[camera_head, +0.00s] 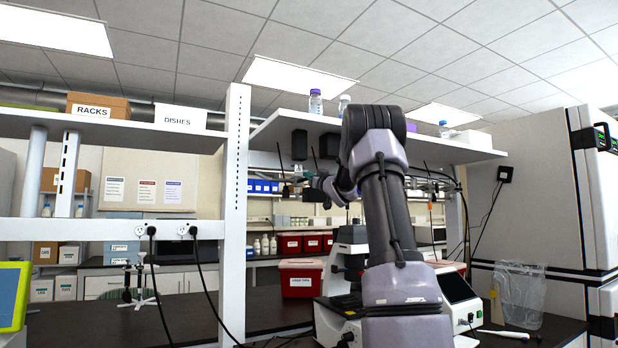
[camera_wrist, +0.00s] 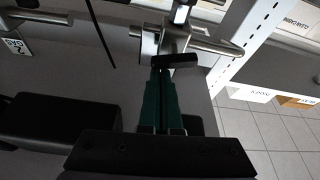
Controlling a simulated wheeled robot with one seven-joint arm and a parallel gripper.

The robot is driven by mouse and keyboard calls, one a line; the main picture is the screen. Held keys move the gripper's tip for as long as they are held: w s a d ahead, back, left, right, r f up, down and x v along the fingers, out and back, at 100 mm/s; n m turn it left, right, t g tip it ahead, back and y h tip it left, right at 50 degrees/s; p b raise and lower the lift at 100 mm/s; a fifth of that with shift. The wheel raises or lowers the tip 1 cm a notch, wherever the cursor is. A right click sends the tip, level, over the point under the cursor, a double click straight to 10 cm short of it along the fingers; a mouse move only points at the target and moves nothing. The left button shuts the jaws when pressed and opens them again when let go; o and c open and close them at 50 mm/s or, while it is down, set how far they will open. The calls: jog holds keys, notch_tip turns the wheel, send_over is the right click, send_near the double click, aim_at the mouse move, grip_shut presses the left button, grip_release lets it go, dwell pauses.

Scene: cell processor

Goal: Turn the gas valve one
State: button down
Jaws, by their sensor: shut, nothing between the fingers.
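A metal gas valve (camera_wrist: 176,38) with a short black handle is in the wrist view, top centre, beside the white slotted post. My gripper (camera_wrist: 161,76) has its green fingers shut and empty, with the tips close to the black handle; I cannot tell whether they touch. In the head view my gripper (camera_head: 321,180) is small, under the high shelf, partly hidden by my arm.
The high white shelf (camera_head: 478,145) hangs above my gripper, with dark blocks (camera_head: 300,145) under it. A white post (camera_head: 236,200) stands to the left. Below are a red bin (camera_head: 301,279) and a microscope (camera_head: 347,262) on the dark bench.

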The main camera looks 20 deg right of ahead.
jog(key=shift+d+f+m+h, duration=0.1)
jog(key=shift+m+h, duration=0.5)
jog(key=shift+m, duration=0.6)
dwell(4.4)
dwell(0.6)
